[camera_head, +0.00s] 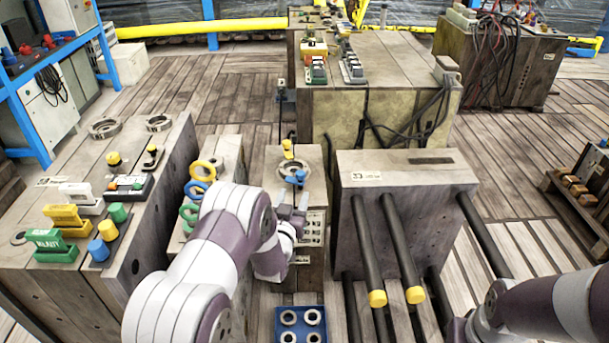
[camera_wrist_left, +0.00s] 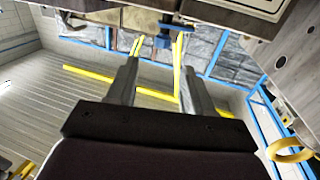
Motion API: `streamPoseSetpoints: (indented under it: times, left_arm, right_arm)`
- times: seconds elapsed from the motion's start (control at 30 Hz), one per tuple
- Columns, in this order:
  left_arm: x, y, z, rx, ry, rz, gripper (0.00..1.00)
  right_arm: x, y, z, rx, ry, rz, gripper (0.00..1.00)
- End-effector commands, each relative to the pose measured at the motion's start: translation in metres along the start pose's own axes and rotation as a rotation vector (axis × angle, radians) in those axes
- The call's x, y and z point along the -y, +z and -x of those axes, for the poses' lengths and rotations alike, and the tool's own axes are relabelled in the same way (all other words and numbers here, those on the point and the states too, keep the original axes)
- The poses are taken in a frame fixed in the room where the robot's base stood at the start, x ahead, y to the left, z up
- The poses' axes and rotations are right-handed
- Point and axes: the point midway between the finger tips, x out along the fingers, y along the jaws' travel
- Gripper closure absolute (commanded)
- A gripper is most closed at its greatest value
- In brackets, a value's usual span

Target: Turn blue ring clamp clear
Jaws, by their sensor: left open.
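The blue ring clamp (camera_head: 297,177) sits by a round metal ring (camera_head: 291,167) on top of a narrow grey block (camera_head: 309,156). A yellow clamp (camera_head: 287,147) stands at the far side of the ring. My left gripper (camera_head: 293,203) is open and empty just on the near side of the blue clamp. In the left wrist view the blue clamp (camera_wrist_left: 163,41) shows beyond the gap between the left gripper's (camera_wrist_left: 158,66) fingertips, apart from them. My right arm enters at the lower right; its gripper is not seen.
A large mould block (camera_head: 405,185) with dark rods and yellow ends stands close on the right. Coloured rings (camera_head: 201,170) sit on a block at left, beyond my arm. A blue tray (camera_head: 300,311) lies in front. A bench (camera_head: 60,180) with clamps stands further left.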

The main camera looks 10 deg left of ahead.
Motion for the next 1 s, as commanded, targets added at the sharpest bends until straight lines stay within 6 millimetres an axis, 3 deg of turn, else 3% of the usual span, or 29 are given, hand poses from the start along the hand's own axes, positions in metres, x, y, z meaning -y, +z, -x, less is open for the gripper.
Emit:
streamPoseSetpoints:
  times: [0.2, 0.4, 0.53, 0.8, 0.93, 0.97, 1.0]
  left_arm:
    - [0.001, 0.004, -0.056, -0.005, -0.002, -0.002, 0.48]
    - [0.001, 0.002, -0.097, -0.005, -0.002, -0.002, 0.48]
    - [0.001, 0.000, -0.109, -0.004, -0.002, -0.002, 0.48]
    - [0.001, -0.001, -0.111, -0.003, -0.002, -0.003, 0.48]
    - [0.001, -0.001, -0.111, -0.003, -0.002, -0.003, 0.91]
    - [0.001, -0.001, -0.111, -0.003, -0.002, -0.003, 0.98]
    - [0.001, -0.001, -0.111, -0.003, -0.002, -0.003, 0.98]
  right_arm:
    - [0.000, 0.003, -0.022, 0.000, 0.000, 0.000, 0.57]
    - [0.000, 0.004, -0.034, 0.000, 0.000, 0.000, 0.57]
    - [0.000, 0.004, -0.036, 0.000, 0.000, 0.000, 0.57]
    - [0.000, 0.004, -0.035, 0.000, 0.000, 0.000, 0.57]
    - [0.000, 0.004, -0.035, 0.000, 0.000, 0.000, 0.57]
    - [0.000, 0.004, -0.035, 0.000, 0.000, 0.000, 0.57]
    - [0.000, 0.004, -0.035, 0.000, 0.000, 0.000, 0.57]
